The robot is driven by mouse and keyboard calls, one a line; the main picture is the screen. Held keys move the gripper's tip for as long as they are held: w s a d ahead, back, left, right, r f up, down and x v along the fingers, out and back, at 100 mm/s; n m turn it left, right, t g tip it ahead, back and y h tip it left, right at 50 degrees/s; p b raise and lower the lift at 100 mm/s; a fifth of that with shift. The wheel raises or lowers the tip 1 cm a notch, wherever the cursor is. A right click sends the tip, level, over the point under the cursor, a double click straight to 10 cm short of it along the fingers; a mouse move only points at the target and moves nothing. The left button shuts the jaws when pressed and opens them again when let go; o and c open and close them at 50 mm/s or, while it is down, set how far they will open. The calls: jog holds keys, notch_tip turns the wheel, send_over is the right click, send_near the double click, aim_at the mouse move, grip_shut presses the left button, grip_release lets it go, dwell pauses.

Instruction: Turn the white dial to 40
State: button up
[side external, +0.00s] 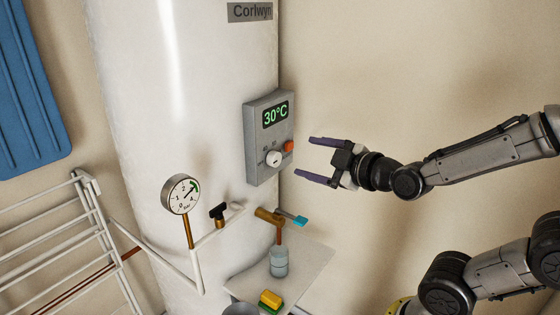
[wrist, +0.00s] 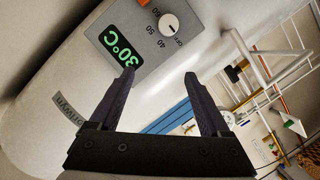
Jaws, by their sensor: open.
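The white dial (side external: 273,158) sits low on the grey control box (side external: 254,143) on the front of the white tank. It also shows in the wrist view (wrist: 168,22), with the labels OFF, 40, 50 and 60 around it. A small dark mark is on the dial, seemingly on the OFF side, but it is too small to be sure. The green display (side external: 275,115) above it reads 30°C. My gripper (side external: 304,157) is open and empty, to the right of the box, with its fingers pointing at it and apart from the dial.
An orange-red button (side external: 288,146) sits beside the dial. Below are a pressure gauge (side external: 180,194), a black-handled valve (side external: 218,213), a blue-handled tap (side external: 292,217) and a small shelf (side external: 312,262) with a jar and sponge. A white rack stands left. The right wall side is free.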

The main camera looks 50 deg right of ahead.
aim_at(278, 160)
jog(key=shift+m+g, duration=0.3)
jog(key=shift+g, duration=0.2)
jog(key=f+x, duration=0.1)
jog(key=x, duration=0.4)
jog(key=s+d+x, duration=0.1)
jog(key=x, duration=0.4)
jog(key=d+f+x, duration=0.1)
jog(key=x, duration=0.4)
jog(key=shift+s+f, duration=0.2)
jog(key=shift+f, duration=0.1)
grip_shut()
